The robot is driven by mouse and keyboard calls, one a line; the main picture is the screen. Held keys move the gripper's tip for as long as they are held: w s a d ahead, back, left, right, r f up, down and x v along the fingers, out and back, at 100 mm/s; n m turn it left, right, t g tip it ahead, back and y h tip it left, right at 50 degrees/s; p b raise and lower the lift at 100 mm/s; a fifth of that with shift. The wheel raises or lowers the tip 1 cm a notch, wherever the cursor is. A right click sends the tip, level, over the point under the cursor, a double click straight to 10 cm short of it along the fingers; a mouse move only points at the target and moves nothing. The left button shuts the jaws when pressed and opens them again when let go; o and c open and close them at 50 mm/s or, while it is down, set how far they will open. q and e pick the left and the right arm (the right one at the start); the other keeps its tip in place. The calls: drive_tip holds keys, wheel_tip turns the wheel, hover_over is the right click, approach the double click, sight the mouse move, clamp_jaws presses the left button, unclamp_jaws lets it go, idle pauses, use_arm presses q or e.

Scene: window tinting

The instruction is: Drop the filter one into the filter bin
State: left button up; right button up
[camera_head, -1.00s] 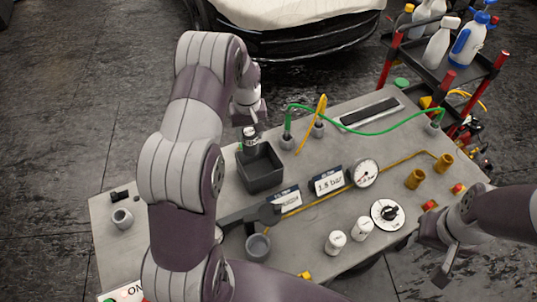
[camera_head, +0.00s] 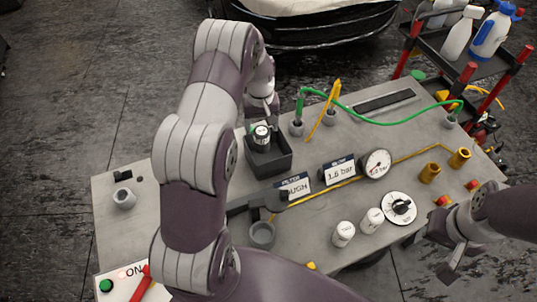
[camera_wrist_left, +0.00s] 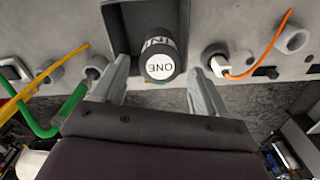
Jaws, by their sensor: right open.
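The filter one (camera_head: 261,133), a dark cylinder with a pale "ONE" label, stands at the dark open filter bin (camera_head: 270,167), within its walls in the head view. In the left wrist view the filter's "ONE" end (camera_wrist_left: 160,67) faces me, in front of the bin's dark wall (camera_wrist_left: 116,35). My left gripper (camera_wrist_left: 160,85) is open, one finger on each side of the filter with gaps visible. In the head view its fingers are largely hidden behind my arm. My right gripper (camera_head: 447,258) is open and empty at the table's right front.
A green hose (camera_head: 375,114) and a yellow handle (camera_head: 331,110) stand behind the bin. Signs, a gauge (camera_head: 377,164), two white canisters (camera_head: 343,233) and a dial (camera_head: 400,207) are right of it. A grey cup (camera_head: 262,234) sits in front. A bottle cart (camera_head: 463,65) stands back right.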

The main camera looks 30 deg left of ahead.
use_arm(q)
drive_tip(key=shift+w+r, duration=0.1)
wheel_tip(320, 180, up, 12)
drive_tip(key=shift+r, duration=0.25)
idle(0.5)
